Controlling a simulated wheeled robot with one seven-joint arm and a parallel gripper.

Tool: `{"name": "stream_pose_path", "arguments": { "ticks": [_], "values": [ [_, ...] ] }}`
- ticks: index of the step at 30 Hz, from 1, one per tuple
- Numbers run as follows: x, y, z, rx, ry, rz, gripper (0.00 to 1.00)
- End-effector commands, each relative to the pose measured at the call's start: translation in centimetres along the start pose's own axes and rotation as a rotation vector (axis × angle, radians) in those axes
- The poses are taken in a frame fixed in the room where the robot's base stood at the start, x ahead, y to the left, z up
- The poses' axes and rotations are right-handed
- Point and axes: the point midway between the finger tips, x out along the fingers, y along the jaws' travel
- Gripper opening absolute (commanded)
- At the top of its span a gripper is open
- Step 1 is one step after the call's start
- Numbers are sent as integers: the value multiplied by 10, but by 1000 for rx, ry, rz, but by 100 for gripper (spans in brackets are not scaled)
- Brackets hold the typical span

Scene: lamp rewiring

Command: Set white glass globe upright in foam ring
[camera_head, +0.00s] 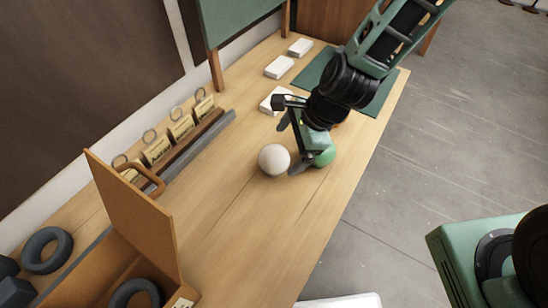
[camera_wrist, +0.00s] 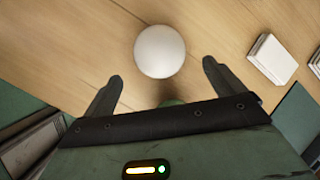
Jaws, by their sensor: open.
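The white glass globe (camera_head: 274,159) rests on the wooden table near its middle. In the wrist view the globe (camera_wrist: 160,51) lies just ahead of my fingertips, roughly centred between them. My gripper (camera_head: 292,146) is open and empty, and its spread fingers also show in the wrist view (camera_wrist: 162,72). I cannot tell whether a finger touches the globe. One dark grey ring (camera_head: 47,250) lies at the far left, and another dark ring (camera_head: 135,293) is partly visible inside the wooden box. I cannot tell which of them is the foam ring.
Several tagged cards (camera_head: 157,150) stand in a rail at the back. White blocks (camera_head: 279,67) lie farther back. The front table is clear.

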Motion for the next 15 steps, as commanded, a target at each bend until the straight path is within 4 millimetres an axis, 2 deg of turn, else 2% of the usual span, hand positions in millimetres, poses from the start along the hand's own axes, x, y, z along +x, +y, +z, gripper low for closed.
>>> {"name": "stream_pose_path", "arguments": {
  "ticks": [5, 15],
  "values": [
    [7, 0, 2, -1, -1, 3, 94],
    [46, 0, 8, 0, 0, 2, 94]
  ]
}}
